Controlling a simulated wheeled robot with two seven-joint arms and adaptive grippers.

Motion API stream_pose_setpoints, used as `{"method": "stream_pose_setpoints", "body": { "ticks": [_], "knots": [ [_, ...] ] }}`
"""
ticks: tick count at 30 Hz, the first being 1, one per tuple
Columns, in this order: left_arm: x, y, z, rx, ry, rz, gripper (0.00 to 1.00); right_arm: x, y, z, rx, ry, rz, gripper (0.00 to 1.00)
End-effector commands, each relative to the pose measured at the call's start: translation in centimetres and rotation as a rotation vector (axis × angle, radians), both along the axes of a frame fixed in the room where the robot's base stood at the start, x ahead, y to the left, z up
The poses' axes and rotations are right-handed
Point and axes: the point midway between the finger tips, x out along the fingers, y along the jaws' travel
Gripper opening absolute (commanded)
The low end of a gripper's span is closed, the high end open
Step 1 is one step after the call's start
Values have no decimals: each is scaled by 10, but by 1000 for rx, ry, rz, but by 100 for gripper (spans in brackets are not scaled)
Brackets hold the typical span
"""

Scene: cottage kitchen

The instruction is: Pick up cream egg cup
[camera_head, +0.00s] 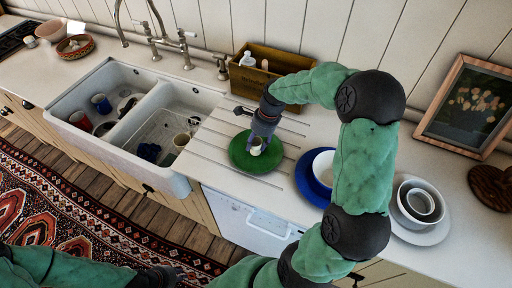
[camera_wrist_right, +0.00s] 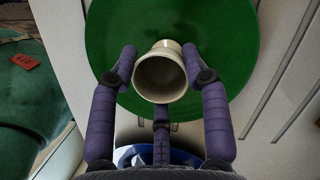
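The cream egg cup (camera_head: 256,150) is over the round green plate (camera_head: 238,160) on the drainboard. In the right wrist view the cup (camera_wrist_right: 162,78) has its open mouth towards the camera, with the plate (camera_wrist_right: 105,35) behind it. My right gripper (camera_head: 260,140) points down at the cup. Its purple fingers (camera_wrist_right: 160,58) stand on either side of the cup, tips very close to it, with a third finger below the rim. I cannot tell whether they press on it, or whether the cup's base touches the plate. My left gripper (camera_head: 168,277) is low at the bottom edge, away from the cup, its fingers unclear.
A double sink (camera_head: 112,143) with mugs lies to the left. A wooden box (camera_head: 248,78) stands behind the plate. A blue plate (camera_head: 308,186) with a white bowl (camera_head: 322,167) and stacked bowls (camera_head: 417,204) stand to the right, close to my right arm.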

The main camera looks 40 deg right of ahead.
Motion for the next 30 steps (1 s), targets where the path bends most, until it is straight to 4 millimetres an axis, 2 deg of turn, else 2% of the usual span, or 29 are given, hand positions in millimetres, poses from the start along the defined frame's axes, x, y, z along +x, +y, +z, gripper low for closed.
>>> {"method": "stream_pose_setpoints", "body": {
  "ticks": [4,5,12,17,22,26,30],
  "knots": [
    [0,0,0,0,0,0,19,0,0,0,0,1,0,13],
    [0,0,0,0,0,0,19,0,0,0,0,1,0,8],
    [0,0,1,0,0,0,19,0,0,2,0,0,0,8],
    [0,0,5,0,0,0,19,0,0,12,-1,-2,-1,8],
    [0,0,15,0,0,0,19,-1,0,37,-1,-3,-1,8],
    [0,0,21,0,0,0,19,-21,9,61,-2,-3,0,8],
    [0,0,30,0,0,0,19,-45,21,94,-3,-5,1,8]
  ]
}}
